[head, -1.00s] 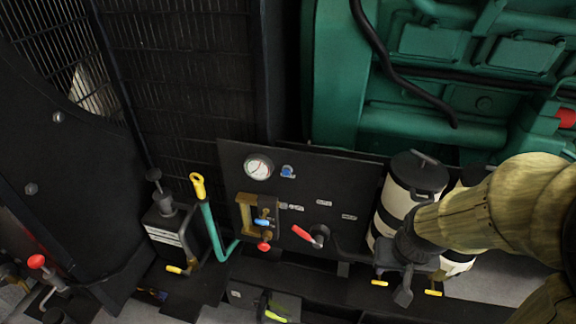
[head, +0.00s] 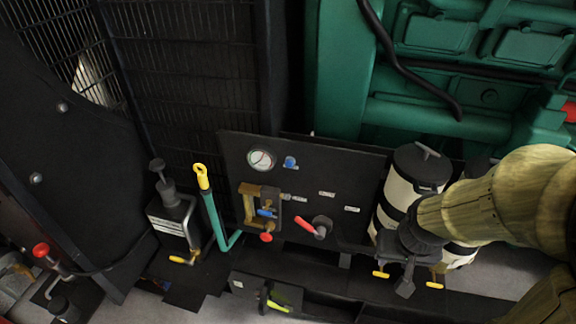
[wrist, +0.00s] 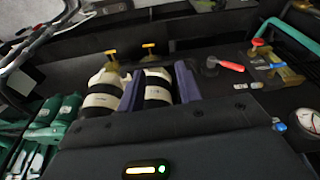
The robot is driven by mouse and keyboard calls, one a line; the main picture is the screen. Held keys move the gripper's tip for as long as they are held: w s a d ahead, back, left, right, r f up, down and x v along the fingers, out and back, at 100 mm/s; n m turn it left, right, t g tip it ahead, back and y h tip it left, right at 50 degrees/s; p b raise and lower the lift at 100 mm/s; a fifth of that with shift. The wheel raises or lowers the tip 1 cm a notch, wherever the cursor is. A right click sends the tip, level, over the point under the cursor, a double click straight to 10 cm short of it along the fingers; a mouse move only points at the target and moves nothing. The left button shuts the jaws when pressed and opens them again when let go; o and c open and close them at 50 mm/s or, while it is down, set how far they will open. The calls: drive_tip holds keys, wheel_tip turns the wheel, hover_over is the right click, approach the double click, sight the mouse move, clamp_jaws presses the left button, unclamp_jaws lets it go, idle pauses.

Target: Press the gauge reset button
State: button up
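A round white gauge (head: 262,159) is set at the upper left of a black panel (head: 345,165). A small blue button (head: 290,162) sits just right of the gauge. In the wrist view the gauge (wrist: 310,122) is at the right edge, with the blue button (wrist: 279,125) beside it. My gripper (head: 403,275) is in front of the white canisters, to the right of and below the button, clear of it. In the wrist view its two grey-blue fingers (wrist: 160,85) stand apart with nothing held between them; a canister shows behind the gap.
A red-handled valve (head: 310,227) and a brass fitting (head: 248,203) project from the panel below the gauge. White canisters (head: 400,190) with black bands stand at its right. A teal lever with a yellow end (head: 208,205) stands at its left. A green engine (head: 420,120) is above.

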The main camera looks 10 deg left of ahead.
drive_tip(key=shift+s+a+f, duration=0.1)
drive_tip(key=shift+a+f, duration=0.05)
drive_tip(key=shift+f, duration=0.05)
clamp_jaws()
wheel_tip(320, 180, down, 5)
drive_tip(key=a+n+g+h+b, duration=0.15)
drive_tip(key=n+h, duration=0.45)
drive_tip(key=n, duration=0.6)
drive_tip(key=w+a+r+n+t+h+b, duration=0.25)
drive_tip(key=w+a+n+t, duration=0.55)
drive_tip(key=n, duration=0.4)
drive_tip(key=a+r+n+t+y, duration=0.1)
drive_tip(key=a+n+t+y, duration=0.2)
drive_tip(key=a, duration=0.6)
drive_tip(key=a+r+n+t+y+b, duration=0.1)
drive_tip(key=a+n+t+y, duration=0.3)
drive_tip(key=a+n+t, duration=0.2)
drive_tip(key=a+n, duration=0.2)
drive_tip(key=a, duration=0.1)
drive_tip(key=shift+a+r, duration=0.25)
drive_tip(key=shift+r, duration=0.15)
drive_tip(key=shift+s, duration=0.1)
